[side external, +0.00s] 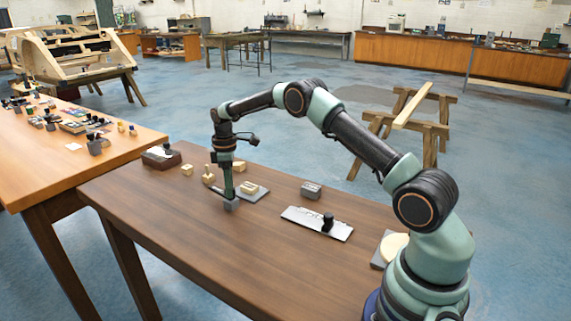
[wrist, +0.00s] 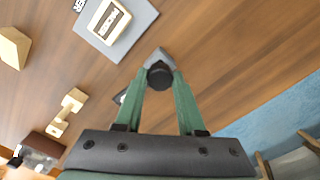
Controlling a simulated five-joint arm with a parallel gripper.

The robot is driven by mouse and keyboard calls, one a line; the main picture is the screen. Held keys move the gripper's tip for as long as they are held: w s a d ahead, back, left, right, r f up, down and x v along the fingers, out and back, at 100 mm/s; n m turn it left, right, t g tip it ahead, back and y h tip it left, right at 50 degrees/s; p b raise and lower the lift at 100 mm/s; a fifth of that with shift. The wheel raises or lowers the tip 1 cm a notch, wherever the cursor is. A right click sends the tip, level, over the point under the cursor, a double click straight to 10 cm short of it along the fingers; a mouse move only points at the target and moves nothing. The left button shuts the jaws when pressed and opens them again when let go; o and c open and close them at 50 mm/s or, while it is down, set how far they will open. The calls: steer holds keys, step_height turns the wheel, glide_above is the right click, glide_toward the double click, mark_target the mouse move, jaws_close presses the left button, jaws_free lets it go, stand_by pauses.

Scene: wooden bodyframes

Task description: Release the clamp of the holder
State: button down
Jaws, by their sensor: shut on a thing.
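My gripper (side external: 229,196) points down at the dark brown table, and its green fingers also show in the wrist view (wrist: 160,80). The fingers are closed on a round black knob (wrist: 160,76). The knob sits at a small grey block (wrist: 158,56), which also shows under the fingertips in the side view (side external: 231,206). I take this block with its knob to be the holder and its clamp. The fingers hide the sides of the knob, and I cannot tell how the knob is turned.
A grey pad (side external: 260,196) with a pale wooden block (side external: 249,187) lies close behind my gripper. Small wooden pieces (side external: 208,176) stand behind. The front left tabletop is clear.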

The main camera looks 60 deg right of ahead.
steer(key=shift+r+n, duration=0.1)
steer(key=shift+n, duration=0.5)
steer(key=c, duration=0.5)
jaws_free()
step_height(320, 180, up, 12)
stand_by(0.4)
